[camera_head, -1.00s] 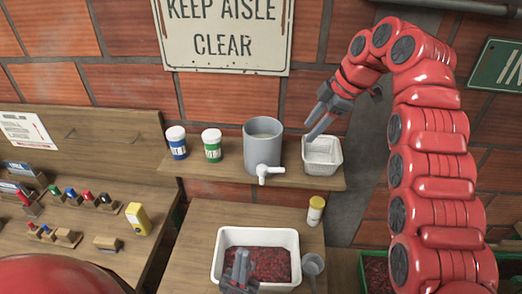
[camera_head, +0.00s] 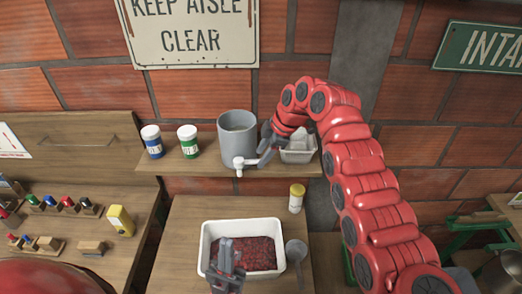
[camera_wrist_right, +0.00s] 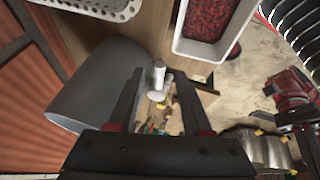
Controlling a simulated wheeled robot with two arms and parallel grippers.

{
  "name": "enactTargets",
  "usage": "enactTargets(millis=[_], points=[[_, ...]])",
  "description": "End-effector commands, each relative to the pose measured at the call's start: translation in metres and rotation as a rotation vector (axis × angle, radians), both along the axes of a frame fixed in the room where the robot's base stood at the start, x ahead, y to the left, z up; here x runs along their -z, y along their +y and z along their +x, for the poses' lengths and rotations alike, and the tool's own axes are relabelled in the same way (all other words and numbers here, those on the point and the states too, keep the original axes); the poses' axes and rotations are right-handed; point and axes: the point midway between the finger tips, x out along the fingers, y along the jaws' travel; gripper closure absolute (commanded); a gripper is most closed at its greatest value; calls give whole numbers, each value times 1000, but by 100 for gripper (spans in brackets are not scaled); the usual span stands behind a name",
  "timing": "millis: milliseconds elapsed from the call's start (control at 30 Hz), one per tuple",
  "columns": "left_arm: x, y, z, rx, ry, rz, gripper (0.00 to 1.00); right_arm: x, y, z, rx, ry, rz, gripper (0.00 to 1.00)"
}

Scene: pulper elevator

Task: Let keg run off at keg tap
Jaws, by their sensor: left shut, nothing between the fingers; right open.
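The grey keg (camera_head: 237,138) stands on the wall shelf, with its white tap (camera_head: 241,163) at the lower front. My right gripper (camera_head: 262,157) is beside the tap on its right. In the right wrist view, its open fingers (camera_wrist_right: 160,92) point toward the white tap (camera_wrist_right: 158,76), and the keg (camera_wrist_right: 98,85) is on the left. Whether a finger touches the tap I cannot tell. My left gripper (camera_head: 226,262) is shut and empty, low over the white tub (camera_head: 206,232) of dark red pulp.
A white perforated basket (camera_head: 299,155) stands on the shelf right of the keg, partly behind my right arm. Blue (camera_head: 153,143) and green (camera_head: 188,142) labelled jars stand left of it. Below are a yellow-capped jar (camera_head: 296,199) and a grey ladle (camera_head: 296,252).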

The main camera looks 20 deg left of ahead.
Motion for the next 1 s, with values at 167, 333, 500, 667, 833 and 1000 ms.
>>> enactTargets(millis=[167, 333, 500, 667, 833, 1000], points=[[-6, 0, 0, 0, 0, 0, 100, 9, 5, 0, -2, 0, -1, 50], [-6, 0, 0, 0, 0, 0, 100, 10, 5, 0, -1, -2, -1, 50], [-6, 0, 0, 0, 0, 0, 100, 11, 5, 0, -2, -1, -1, 67], [-6, 0, 0, 0, 0, 0, 100, 10, 5, 0, -1, -1, -1, 96], [-6, 0, 0, 0, 0, 0, 100, 10, 5, 0, -2, -1, -1, 100], [-6, 0, 0, 0, 0, 0, 100, 11, 5, 0, -2, -1, -1, 100]])
